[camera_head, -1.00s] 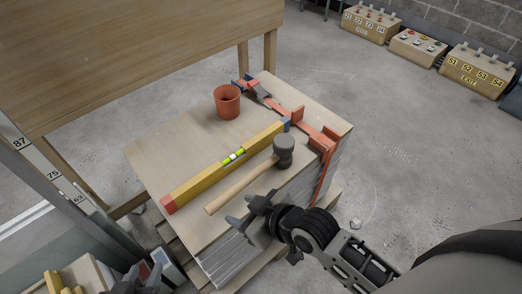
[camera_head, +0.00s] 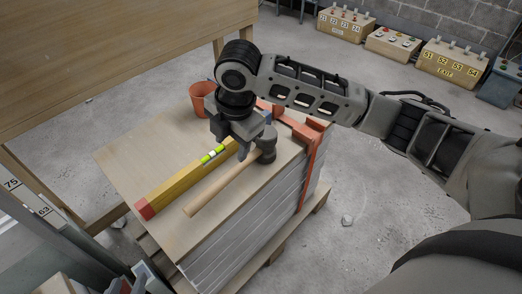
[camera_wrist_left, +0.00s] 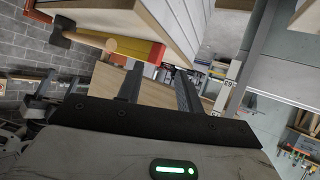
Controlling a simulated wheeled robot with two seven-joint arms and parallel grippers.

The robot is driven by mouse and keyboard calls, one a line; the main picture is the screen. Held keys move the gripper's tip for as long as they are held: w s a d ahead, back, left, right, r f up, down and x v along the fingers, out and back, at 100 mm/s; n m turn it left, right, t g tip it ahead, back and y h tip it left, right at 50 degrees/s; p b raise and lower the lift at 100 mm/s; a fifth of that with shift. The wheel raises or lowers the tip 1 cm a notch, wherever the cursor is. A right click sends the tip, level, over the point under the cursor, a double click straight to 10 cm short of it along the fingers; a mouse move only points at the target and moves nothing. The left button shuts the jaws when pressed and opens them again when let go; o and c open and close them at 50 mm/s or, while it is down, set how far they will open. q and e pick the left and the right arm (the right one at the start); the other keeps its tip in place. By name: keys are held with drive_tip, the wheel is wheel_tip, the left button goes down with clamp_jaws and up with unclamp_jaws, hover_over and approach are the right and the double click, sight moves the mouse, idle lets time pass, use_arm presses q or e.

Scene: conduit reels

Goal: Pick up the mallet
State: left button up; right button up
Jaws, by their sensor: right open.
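The mallet (camera_head: 222,184), with a pale wooden handle and dark grey head, lies on the board-topped stack (camera_head: 135,160). Its handle points to the front left, beside the yellow spirit level (camera_head: 180,183). My right gripper (camera_head: 241,143) is open, pointing down over the level and the mallet's head end. It hides part of the level; I cannot tell whether it touches the mallet. My left gripper (camera_wrist_left: 158,82) has its two fingers apart with nothing between them in the left wrist view. The level's red end (camera_wrist_left: 156,54) shows beyond them.
An orange cup (camera_head: 201,96) stands behind my right gripper. An orange clamp or strap (camera_head: 312,135) runs along the stack's right edge. Labelled boxes (camera_head: 345,22) are far off on the floor, which is open to the right.

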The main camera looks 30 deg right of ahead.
sight(230, 172)
drive_tip(key=f, duration=0.2)
drive_tip(key=w+f+b, duration=0.1)
drive_tip(key=f, duration=0.5)
drive_tip(key=shift+w+a+f, duration=0.25)
drive_tip(key=shift+a, duration=0.1)
drive_tip(key=shift+w+f+b, duration=0.15)
drive_tip(key=shift+f+b, duration=0.3)
drive_tip(key=shift+f, duration=0.9)
drive_tip(key=shift+w+f+b, duration=0.1)
drive_tip(key=shift+f+b, duration=0.35)
drive_tip(key=shift+f, duration=0.85)
drive_tip(key=shift+r, duration=0.1)
clamp_jaws()
